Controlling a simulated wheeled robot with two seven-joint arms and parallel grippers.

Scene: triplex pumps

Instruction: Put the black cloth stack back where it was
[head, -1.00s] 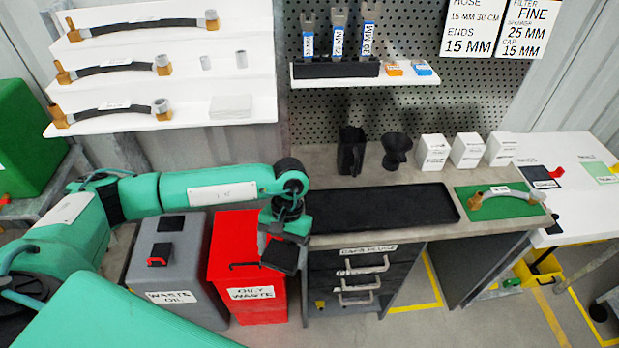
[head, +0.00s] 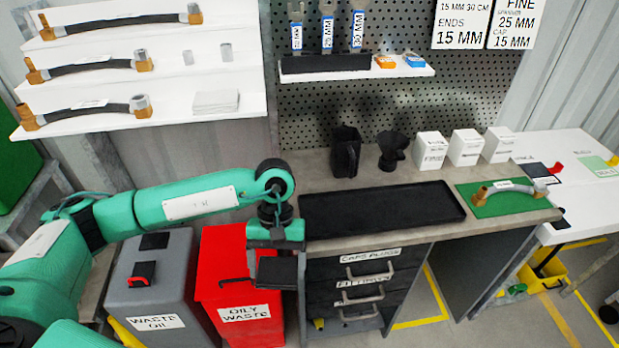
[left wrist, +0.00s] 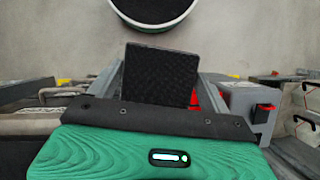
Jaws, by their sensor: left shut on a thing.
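My left gripper (head: 276,250) is shut on the black cloth stack (head: 277,272), a flat dark square held below the jaws. It hangs in front of the workbench's left end, beside the red oily-waste bin (head: 232,275). In the left wrist view the black cloth stack (left wrist: 160,76) stands out beyond the gripper's dark edge, with a woven texture. The fingertips themselves are mostly hidden. My right gripper is not in view.
The workbench carries a black tray (head: 382,210), a black jug (head: 345,152), several white boxes and a green mat (head: 505,208) with a hose. A grey waste-oil bin (head: 150,285) stands left of the red one. White hose shelves (head: 215,118) hang above my left arm.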

